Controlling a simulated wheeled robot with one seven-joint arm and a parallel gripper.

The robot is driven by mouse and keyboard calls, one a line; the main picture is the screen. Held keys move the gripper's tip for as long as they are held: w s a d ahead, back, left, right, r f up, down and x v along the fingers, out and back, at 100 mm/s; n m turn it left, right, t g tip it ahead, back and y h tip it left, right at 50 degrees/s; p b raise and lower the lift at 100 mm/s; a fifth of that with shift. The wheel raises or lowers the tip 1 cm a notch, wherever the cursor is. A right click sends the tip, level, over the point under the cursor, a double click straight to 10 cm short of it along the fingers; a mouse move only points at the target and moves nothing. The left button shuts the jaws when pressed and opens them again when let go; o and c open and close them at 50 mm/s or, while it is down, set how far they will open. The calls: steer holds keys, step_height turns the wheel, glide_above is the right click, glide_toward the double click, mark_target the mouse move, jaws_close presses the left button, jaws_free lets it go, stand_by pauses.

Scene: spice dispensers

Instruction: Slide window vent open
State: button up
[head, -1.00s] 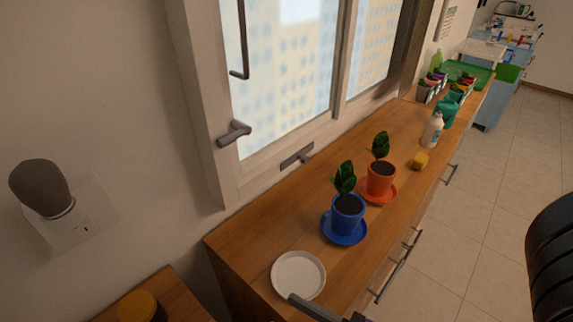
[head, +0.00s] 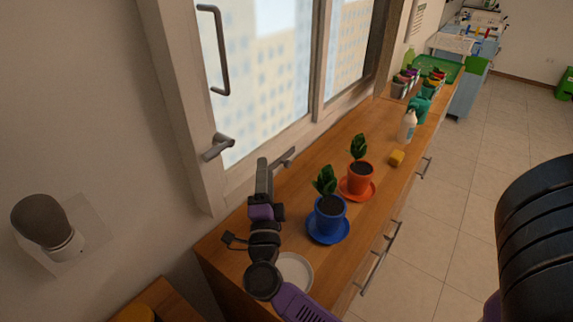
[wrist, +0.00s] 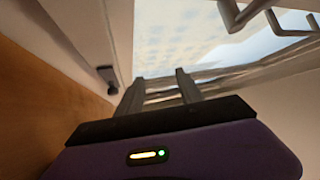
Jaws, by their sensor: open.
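The window vent is a grey slotted strip with a small knob (head: 290,152), low under the window frame just above the counter. In the wrist view a small dark grey block (wrist: 108,76), apparently the vent's knob, sits left of the fingers. My gripper (head: 262,163) points up toward the window's lower frame, just left of the vent, and hides part of the strip in the head view. In the wrist view my gripper (wrist: 160,74) has its two fingers apart with nothing between them. I cannot see contact with the vent.
The window has a lever handle (head: 217,147) and a long bar handle (head: 222,50). A blue pot (head: 329,212) and an orange pot (head: 359,175) with plants stand right of my arm. A white plate (head: 296,270) is partly behind my arm.

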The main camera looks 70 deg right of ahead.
mark_target(287, 167)
steer(key=d+f+m+g+y, duration=0.2)
steer(key=d+f+m+g, duration=0.3)
steer(key=d, duration=0.7)
steer(key=shift+d+f+m+g+p, duration=0.3)
steer(key=shift+f+g, duration=0.4)
steer(key=shift+f, duration=0.55)
steer(key=shift+s, duration=0.1)
jaws_close()
